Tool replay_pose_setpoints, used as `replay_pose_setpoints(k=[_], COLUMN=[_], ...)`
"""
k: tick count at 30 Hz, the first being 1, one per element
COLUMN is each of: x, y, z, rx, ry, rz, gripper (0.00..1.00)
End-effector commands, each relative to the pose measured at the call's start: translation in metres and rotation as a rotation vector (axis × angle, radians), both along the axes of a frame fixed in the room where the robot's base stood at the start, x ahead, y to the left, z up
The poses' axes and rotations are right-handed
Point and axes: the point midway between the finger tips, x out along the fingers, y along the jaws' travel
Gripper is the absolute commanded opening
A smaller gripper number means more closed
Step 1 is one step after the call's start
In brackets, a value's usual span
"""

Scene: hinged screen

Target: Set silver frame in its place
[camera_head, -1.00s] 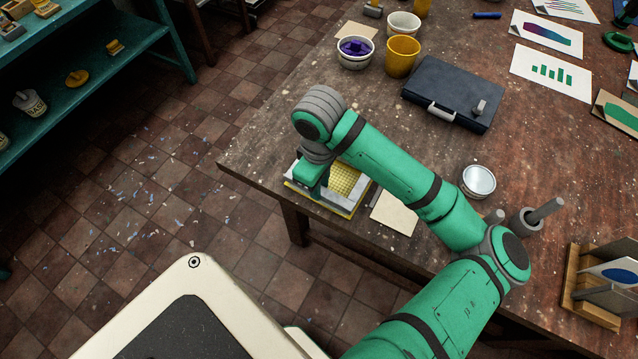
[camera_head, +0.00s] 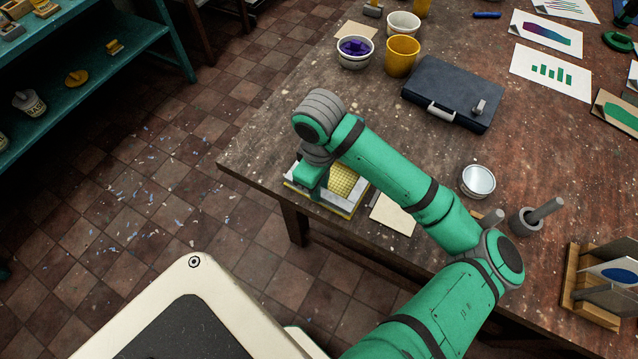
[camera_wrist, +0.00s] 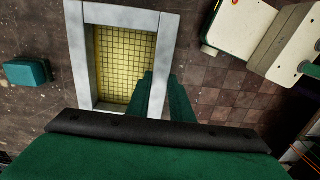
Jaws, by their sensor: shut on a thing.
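The silver frame (camera_head: 338,204) is a pale grey rectangle at the table's near left corner. It lies over or just above a yellow mesh screen (camera_head: 343,181) with a yellow rim; I cannot tell whether it touches. In the wrist view the frame (camera_wrist: 78,45) surrounds the yellow mesh (camera_wrist: 120,60), which shows through its opening. My gripper (camera_wrist: 163,78) is shut on the frame's right-hand rail, one finger on each side. In the head view my wrist hides part of the frame and the fingertips.
A cream card (camera_head: 393,213) lies just right of the frame. A dark case (camera_head: 450,92), a yellow cup (camera_head: 402,56) and a bowl of purple stuff (camera_head: 355,52) stand farther back. A round tin (camera_head: 478,181) is to the right. A teal block (camera_wrist: 28,72) shows left in the wrist view.

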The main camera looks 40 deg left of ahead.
Motion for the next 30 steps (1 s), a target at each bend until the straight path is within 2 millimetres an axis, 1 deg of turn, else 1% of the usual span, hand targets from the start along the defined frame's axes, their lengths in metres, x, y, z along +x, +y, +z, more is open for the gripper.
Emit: replay_pose_setpoints(k=[6,14,30], x=[0.0,0.0,0.0], y=[0.0,0.0,0.0], z=[-0.006,-0.005,0.013], rx=[0.0,0.0,0.001], ry=[0.001,0.0,-0.001], rz=[0.0,0.0,0.001], gripper=[0.0,0.0,0.0])
